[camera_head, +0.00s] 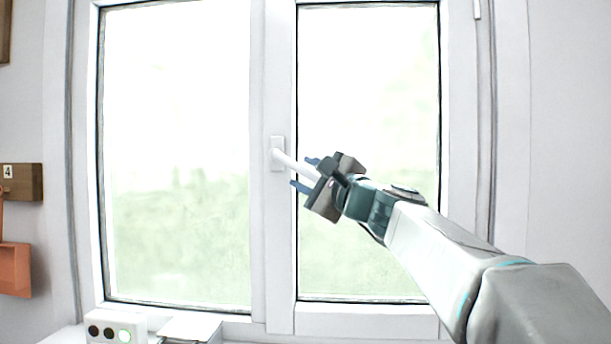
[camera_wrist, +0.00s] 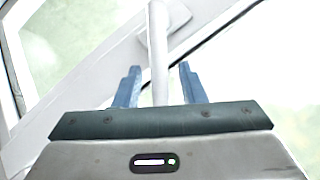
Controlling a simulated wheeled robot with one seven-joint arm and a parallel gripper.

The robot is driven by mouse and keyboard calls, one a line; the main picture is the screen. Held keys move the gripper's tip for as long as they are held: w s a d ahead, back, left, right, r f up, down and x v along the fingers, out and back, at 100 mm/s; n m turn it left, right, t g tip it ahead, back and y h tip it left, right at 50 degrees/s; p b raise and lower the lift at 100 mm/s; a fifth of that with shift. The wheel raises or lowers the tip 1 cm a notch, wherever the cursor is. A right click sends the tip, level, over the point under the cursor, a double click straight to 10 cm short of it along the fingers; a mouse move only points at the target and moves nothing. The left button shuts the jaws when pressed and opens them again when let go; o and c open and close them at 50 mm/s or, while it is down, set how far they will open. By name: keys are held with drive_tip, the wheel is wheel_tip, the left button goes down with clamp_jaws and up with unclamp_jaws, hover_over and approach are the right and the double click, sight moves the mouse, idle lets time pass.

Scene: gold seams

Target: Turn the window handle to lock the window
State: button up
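The white window (camera_head: 264,60) has two glazed panes, both lying flush in the frame. Its white handle (camera_head: 284,161) sits on a plate on the middle post and slants down to the right. My gripper (camera_head: 305,174) is at the handle's free end, with its blue fingers on either side of it. In the wrist view the handle (camera_wrist: 158,60) runs between the two fingers (camera_wrist: 158,85), with a visible gap on each side. The gripper is open. The handle's tip is hidden by the gripper body.
A white box with round dark and green buttons (camera_head: 115,327) stands on the sill at the lower left, beside a pale flat object (camera_head: 190,329). Wooden and orange pieces (camera_head: 15,268) hang on the left wall.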

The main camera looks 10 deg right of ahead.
drive_tip(key=b+v, duration=0.1)
drive_tip(key=v, duration=1.2)
